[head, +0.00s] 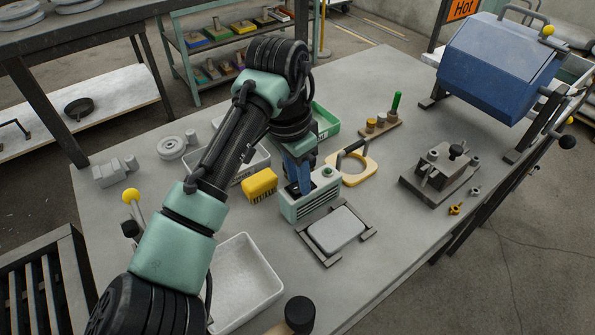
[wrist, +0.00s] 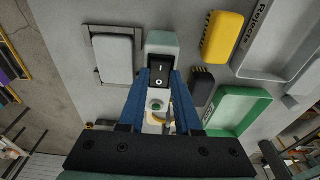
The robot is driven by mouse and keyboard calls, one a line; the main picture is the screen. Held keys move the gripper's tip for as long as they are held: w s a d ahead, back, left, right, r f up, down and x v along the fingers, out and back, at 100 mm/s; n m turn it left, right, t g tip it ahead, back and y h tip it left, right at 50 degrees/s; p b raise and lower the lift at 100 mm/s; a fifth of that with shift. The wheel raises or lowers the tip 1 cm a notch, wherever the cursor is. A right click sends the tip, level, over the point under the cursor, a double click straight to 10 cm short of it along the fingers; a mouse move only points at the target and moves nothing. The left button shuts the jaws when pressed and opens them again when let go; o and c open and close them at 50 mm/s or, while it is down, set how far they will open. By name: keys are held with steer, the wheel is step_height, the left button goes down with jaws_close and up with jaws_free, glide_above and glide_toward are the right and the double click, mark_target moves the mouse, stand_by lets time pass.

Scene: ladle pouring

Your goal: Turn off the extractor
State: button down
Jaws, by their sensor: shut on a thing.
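The extractor (head: 311,207) is a pale green box with a slotted front, standing upright near the middle of the bench. In the wrist view, the top of the extractor (wrist: 163,41) carries a black rocker switch (wrist: 163,72) marked I and O; I cannot tell which side is pressed. A green round part (wrist: 156,105) sits on the same top face. My gripper (head: 300,188) points down at the extractor's top. Its blue fingers (wrist: 162,78) lie on either side of the switch, shut on the extractor's upper part. The fingers partly hide the box's sides.
A grey pad in a dark frame (head: 337,230) lies just in front. A green tray (head: 325,121) and a white tray (head: 243,284) are nearby.

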steer(key=c, duration=0.6)
jaws_free()
step_height(320, 180, up, 13)
steer(key=s+a+p, duration=0.1)
steer(key=p, duration=0.1)
steer(key=shift+a, duration=0.2)
steer(key=shift+f, duration=0.1)
